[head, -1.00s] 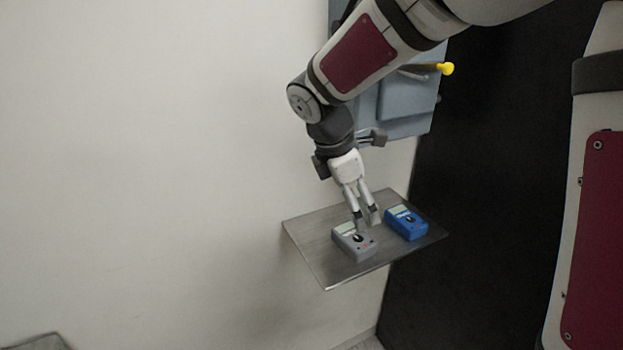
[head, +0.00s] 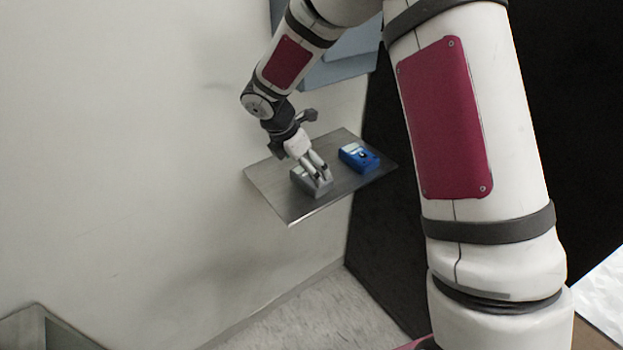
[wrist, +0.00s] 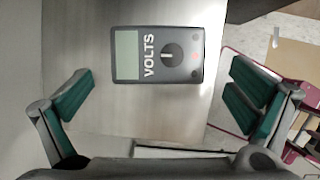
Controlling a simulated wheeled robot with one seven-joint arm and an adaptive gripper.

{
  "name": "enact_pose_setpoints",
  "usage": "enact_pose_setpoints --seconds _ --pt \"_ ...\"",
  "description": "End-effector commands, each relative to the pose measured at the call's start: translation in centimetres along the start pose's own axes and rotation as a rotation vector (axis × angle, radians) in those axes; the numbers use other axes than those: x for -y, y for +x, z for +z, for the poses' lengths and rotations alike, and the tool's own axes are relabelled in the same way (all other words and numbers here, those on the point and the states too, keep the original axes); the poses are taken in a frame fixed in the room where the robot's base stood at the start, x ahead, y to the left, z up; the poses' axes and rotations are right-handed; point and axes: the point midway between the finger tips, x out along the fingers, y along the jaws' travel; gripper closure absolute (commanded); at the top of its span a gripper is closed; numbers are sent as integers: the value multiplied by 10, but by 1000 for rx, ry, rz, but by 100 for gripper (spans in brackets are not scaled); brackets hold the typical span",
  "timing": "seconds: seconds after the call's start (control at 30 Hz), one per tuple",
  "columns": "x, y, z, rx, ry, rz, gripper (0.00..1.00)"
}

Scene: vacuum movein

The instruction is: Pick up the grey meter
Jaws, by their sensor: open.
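The grey meter (head: 316,184) lies on a metal wall shelf (head: 290,208), partly hidden behind my gripper (head: 322,177) in the head view. In the wrist view the grey meter (wrist: 158,42) shows its screen, its dial and the word VOLTS. My gripper (wrist: 160,103) is open there, its two green-padded fingers apart on the left and right. The meter is ahead of the fingertips, in line with the gap between them, and not held. A blue meter (head: 358,157) lies on the shelf to the right of the grey one.
The pale wall (head: 120,150) is close on the left of the shelf. A blue-grey panel (head: 340,60) is on the wall behind my arm. A dark surface (head: 400,270) stands right of the shelf. Another metal surface (head: 20,330) shows at lower left.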

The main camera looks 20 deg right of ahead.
Motion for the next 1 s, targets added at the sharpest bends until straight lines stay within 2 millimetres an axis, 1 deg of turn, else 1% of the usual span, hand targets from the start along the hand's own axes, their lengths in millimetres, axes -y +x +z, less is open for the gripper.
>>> enact_pose_setpoints --seconds 0.07,0.4,0.5,0.7,0.73,0.77,0.8,0.87,0.9,0.93,1.0 --pt "1 5 1 0 1 -2 0" --pt "-1 46 5 -1 2 -2 0" --pt "-2 51 5 0 1 -1 0" --pt "-2 52 5 0 1 -1 0" --pt "-2 52 5 0 1 -1 2" --pt "-2 52 5 0 1 -1 9" --pt "-2 51 5 0 1 -1 18" --pt "-2 51 5 0 1 -1 32" --pt "-2 51 5 0 1 -1 41" --pt "-2 51 5 0 1 -1 46" --pt "-2 51 5 1 1 0 46"
